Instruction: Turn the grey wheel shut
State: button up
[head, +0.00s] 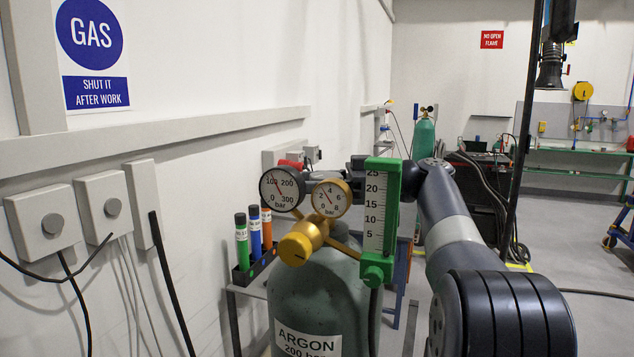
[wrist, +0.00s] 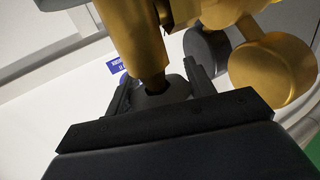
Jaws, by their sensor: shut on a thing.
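In the wrist view, my gripper (wrist: 160,88) has one dark finger on each side of the grey wheel (wrist: 163,97) and is shut on it. The wheel sits at the end of a brass valve body (wrist: 138,40). My arm reaches in from the right behind that flowmeter. The valve tops a grey-green argon cylinder (head: 322,285).
A rack of coloured tubes (head: 247,270) stands left, by the wall. Open floor lies to the right.

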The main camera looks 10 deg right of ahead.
jog(key=c, duration=0.4)
jog(key=shift+o, duration=0.2)
jog(key=shift+f+m+t+b, duration=0.3)
jog(key=shift+m+t+b, duration=0.3)
jog(key=shift+b, duration=0.65)
jog(key=m+t+h+b, duration=0.1)
jog(key=t+b, duration=0.1)
jog(key=m+t+b, duration=0.1)
jog(key=b, duration=0.1)
jog(key=shift+w+t+h, duration=0.15)
jog(key=shift+t+h, duration=0.25)
jog(key=shift+w+d+r+m+t+h+b, duration=0.15)
jog(key=shift+r+m+t+h+b, duration=0.1)
jog(key=shift+m+t+h+b, duration=0.5)
jog(key=o, duration=1)
jog(key=shift+c, duration=0.2)
jog(key=shift+d, duration=0.1)
jog(key=b+v, duration=0.2)
jog(key=v, duration=0.8)
jog(key=shift+s+d+b, duration=0.2)
jog(key=shift+s+b, duration=0.1)
jog(key=shift+f, duration=0.1)
